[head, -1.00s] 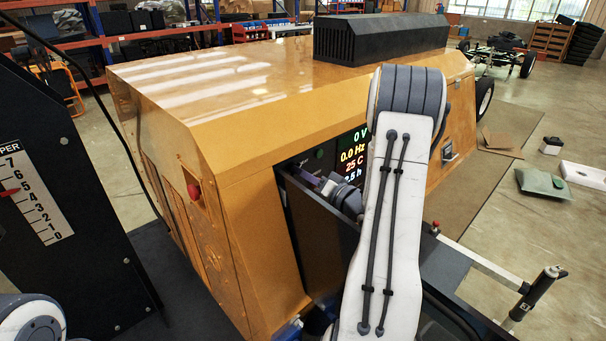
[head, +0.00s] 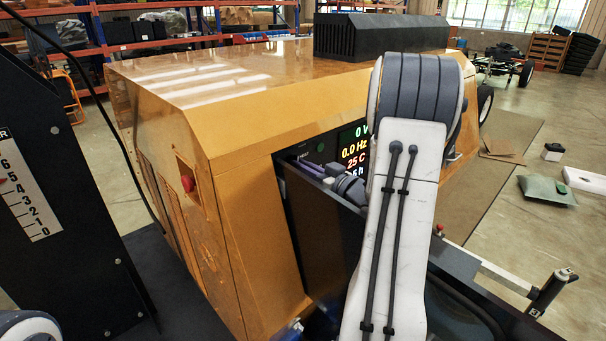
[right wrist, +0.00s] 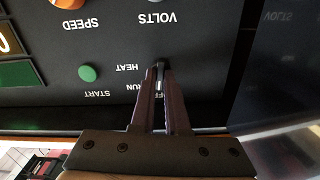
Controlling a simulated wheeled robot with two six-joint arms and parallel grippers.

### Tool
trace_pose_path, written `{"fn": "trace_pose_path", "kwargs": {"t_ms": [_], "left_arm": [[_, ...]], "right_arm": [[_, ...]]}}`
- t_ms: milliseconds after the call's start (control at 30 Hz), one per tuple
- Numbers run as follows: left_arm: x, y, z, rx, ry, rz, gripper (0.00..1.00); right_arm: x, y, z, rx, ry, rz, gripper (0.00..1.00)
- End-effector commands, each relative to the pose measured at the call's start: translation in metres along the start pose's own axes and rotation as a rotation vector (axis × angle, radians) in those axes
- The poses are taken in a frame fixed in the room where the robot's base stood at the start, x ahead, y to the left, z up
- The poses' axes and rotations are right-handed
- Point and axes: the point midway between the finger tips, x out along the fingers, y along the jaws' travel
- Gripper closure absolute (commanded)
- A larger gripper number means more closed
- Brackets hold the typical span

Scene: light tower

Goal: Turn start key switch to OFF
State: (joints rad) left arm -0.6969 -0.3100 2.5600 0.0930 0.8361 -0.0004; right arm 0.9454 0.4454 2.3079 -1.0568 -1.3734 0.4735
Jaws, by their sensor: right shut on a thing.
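The start key switch (right wrist: 159,73) is a small dark key with a light edge on the black control panel (right wrist: 115,38), in the right wrist view. The labels START, HEAT and RUN show upside down beside it; another label is partly hidden by the fingers. My right gripper (right wrist: 160,82) is shut on the key, fingertips at the panel face. In the head view my right gripper (head: 303,165) reaches into the panel recess of the orange light tower (head: 240,190), and the key is hidden there. The key's exact angle is hard to tell. My left gripper is out of view.
A green button (right wrist: 88,73) and a red-orange knob (right wrist: 68,3) sit near the key. The lit display (head: 353,150) reads 0.0 Hz and 25 C. A red button (head: 188,183) is on the tower's side. A black board with a number scale (head: 32,195) stands at left.

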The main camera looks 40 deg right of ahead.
Motion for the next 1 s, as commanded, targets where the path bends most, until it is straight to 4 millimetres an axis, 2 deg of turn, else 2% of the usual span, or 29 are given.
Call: {"fn": "trace_pose_path", "kwargs": {"t_ms": [33, 233, 833, 900, 933, 1000], "left_arm": [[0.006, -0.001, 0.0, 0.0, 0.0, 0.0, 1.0], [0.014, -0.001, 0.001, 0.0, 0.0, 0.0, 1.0], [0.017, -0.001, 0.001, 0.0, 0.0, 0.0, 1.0], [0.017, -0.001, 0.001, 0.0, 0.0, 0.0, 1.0], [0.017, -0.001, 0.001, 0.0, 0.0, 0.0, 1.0], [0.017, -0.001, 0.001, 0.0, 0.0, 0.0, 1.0]], "right_arm": [[0.0, 0.001, 0.004, -0.029, -0.002, 0.001, 1.0], [0.0, 0.0, 0.003, -0.111, -0.002, 0.0, 1.0], [0.0, 0.0, 0.001, -0.154, -0.004, 0.001, 1.0], [0.0, 0.0, 0.001, -0.154, -0.004, 0.001, 0.68], [0.0, 0.0, 0.001, -0.154, -0.004, 0.001, 0.57], [0.0, 0.0, 0.001, -0.153, -0.003, 0.0, 0.57]]}}
